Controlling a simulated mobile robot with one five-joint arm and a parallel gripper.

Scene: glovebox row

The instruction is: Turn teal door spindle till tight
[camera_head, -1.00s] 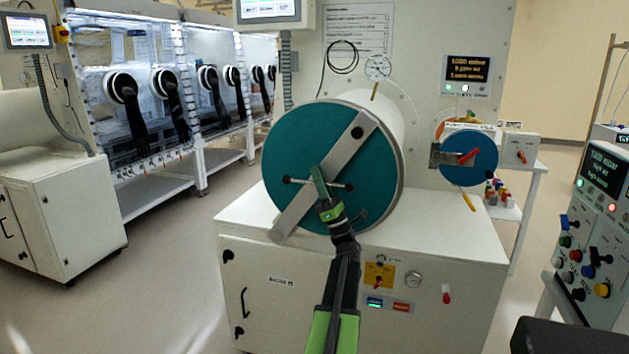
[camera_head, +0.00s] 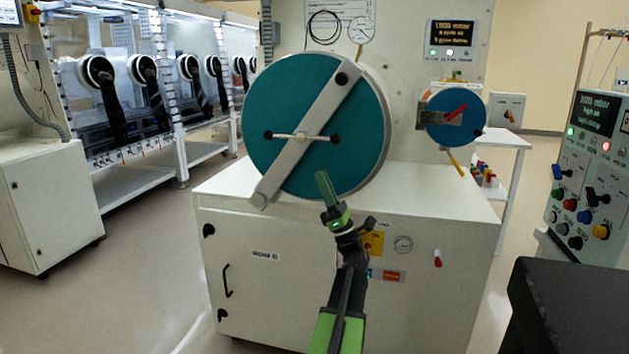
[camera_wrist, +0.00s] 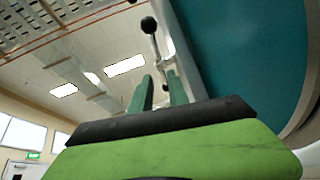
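The teal door (camera_head: 360,120) is a large round disc on the end of a white cylinder, crossed by a slanted grey bar (camera_head: 325,100). The spindle (camera_head: 301,137) sits on this bar, with a thin, nearly level handle ending in black knobs (camera_head: 268,135) and (camera_head: 336,139). My gripper (camera_head: 323,178) is below and right of the spindle in the head view, apart from its handle. In the wrist view, its two green fingers (camera_wrist: 158,90) stand apart with nothing seen between them. A black knob (camera_wrist: 149,25) and its rod show beyond the fingertips, beside the teal door (camera_wrist: 245,50).
A white cabinet (camera_head: 270,285) stands below the door. A smaller blue door (camera_head: 470,125) with a red handle is to the right. A control panel (camera_head: 585,190) and a dark block (camera_head: 570,300) are at the right. Open floor (camera_head: 140,270) lies at the left.

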